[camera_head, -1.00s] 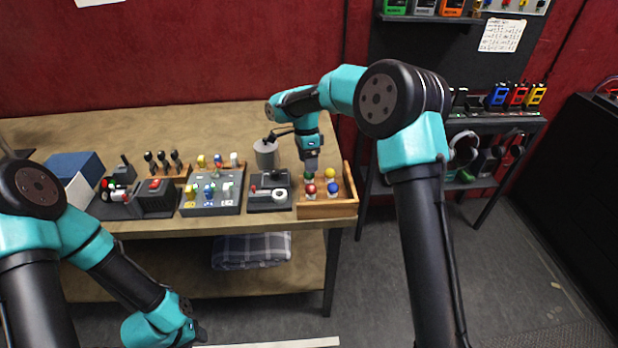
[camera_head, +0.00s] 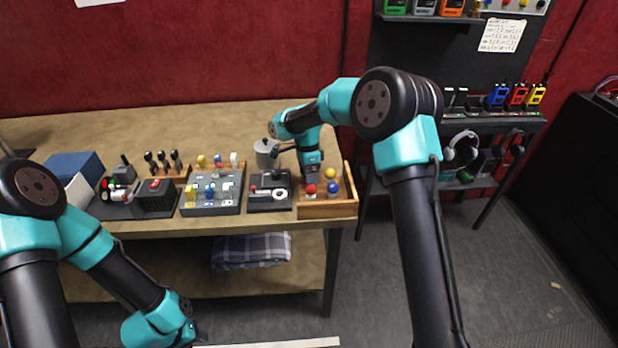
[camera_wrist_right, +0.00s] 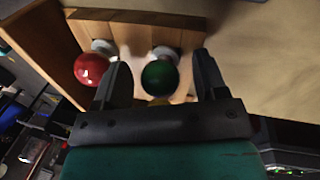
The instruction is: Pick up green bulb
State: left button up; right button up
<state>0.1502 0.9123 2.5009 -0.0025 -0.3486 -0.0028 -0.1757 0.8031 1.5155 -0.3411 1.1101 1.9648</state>
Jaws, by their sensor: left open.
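The green bulb (camera_wrist_right: 160,78) shows in the right wrist view, between the two spread fingers of my right gripper (camera_wrist_right: 160,82). The fingers stand apart from it on both sides. In the head view my right gripper (camera_head: 312,175) is down at the wooden box (camera_head: 328,210) and hides the green bulb. A red bulb (camera_head: 311,189), a yellow bulb (camera_head: 330,173) and a blue bulb (camera_head: 333,187) sit in the same box. The red bulb (camera_wrist_right: 91,69) also shows beside the left finger in the wrist view. My left gripper (camera_head: 198,335) is open and empty, low in front of the table.
A joystick box (camera_head: 268,192) stands left of the wooden box, with a grey panel of small bulbs (camera_head: 212,194) further left. A grey cup (camera_head: 266,154) stands behind. The rear of the tabletop (camera_head: 190,120) is clear.

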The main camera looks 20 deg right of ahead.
jog(key=c, duration=0.9)
jog(key=shift+c, duration=0.2)
notch_tip(320, 180, up, 10)
dwell(0.5)
jog(key=s+a+f, duration=0.1)
jog(key=s+a, duration=0.3)
jog(key=a, duration=0.6)
jog(key=shift+a+f, duration=0.15)
jog(key=shift+f, duration=0.15)
